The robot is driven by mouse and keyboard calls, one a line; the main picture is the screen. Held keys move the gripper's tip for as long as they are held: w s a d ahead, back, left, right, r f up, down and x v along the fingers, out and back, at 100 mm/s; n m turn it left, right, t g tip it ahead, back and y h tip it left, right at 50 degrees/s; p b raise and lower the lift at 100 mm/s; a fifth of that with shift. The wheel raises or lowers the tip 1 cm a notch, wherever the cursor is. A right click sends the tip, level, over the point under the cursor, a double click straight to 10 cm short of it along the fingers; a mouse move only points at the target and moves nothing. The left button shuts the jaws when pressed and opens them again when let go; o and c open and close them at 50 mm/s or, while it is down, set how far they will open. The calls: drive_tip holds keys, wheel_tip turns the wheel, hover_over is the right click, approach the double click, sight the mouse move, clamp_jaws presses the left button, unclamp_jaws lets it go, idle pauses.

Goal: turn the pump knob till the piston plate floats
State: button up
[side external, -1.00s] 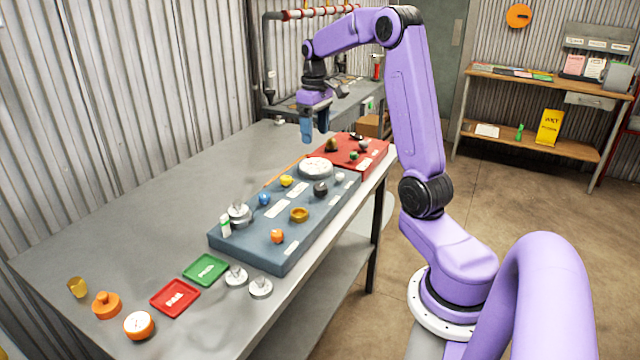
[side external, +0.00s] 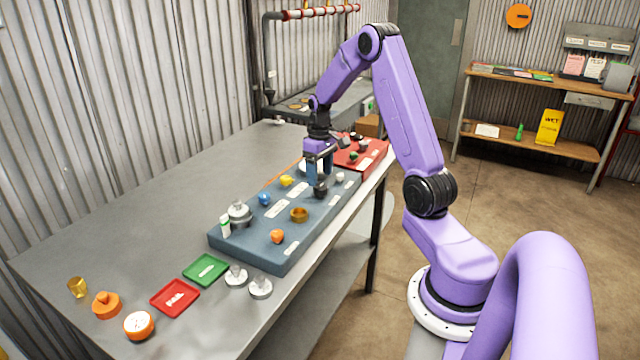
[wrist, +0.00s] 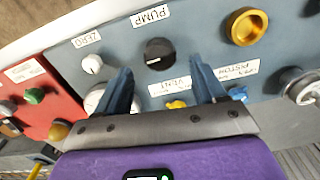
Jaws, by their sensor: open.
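The pump knob (wrist: 158,53) is black and round with a white pointer line, under the PUMP label (wrist: 150,16) in the wrist view. It also shows in the side view (side external: 320,190) just below my gripper. My gripper (wrist: 158,75) is open, its two blue fingers spread to either side of the knob and not touching it. In the side view my gripper (side external: 319,178) hangs over the blue panel (side external: 255,240). The metal piston stack (side external: 239,214) stands at the panel's left end, partly in view at the wrist picture's right edge. Whether its plate floats I cannot tell.
The white ZERO knob (wrist: 93,64), a yellow vent knob (wrist: 176,105), a blue piston knob (wrist: 237,92) and a brass ring (wrist: 246,27) surround the pump knob. A red panel (side external: 372,155) adjoins. Red (side external: 175,298) and green (side external: 206,270) trays lie on the table.

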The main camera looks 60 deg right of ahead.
sight(320, 186)
drive_tip(key=shift+f, duration=2)
drive_tip(key=c, duration=1.1)
drive_tip(key=shift+o, duration=0.2)
drive_tip(key=shift+m, duration=1.3)
drive_tip(key=o, duration=1.1)
drive_tip(key=shift+c, duration=0.2)
wheel_tip(320, 186, up, 18)
drive_tip(key=shift+f, duration=0.25)
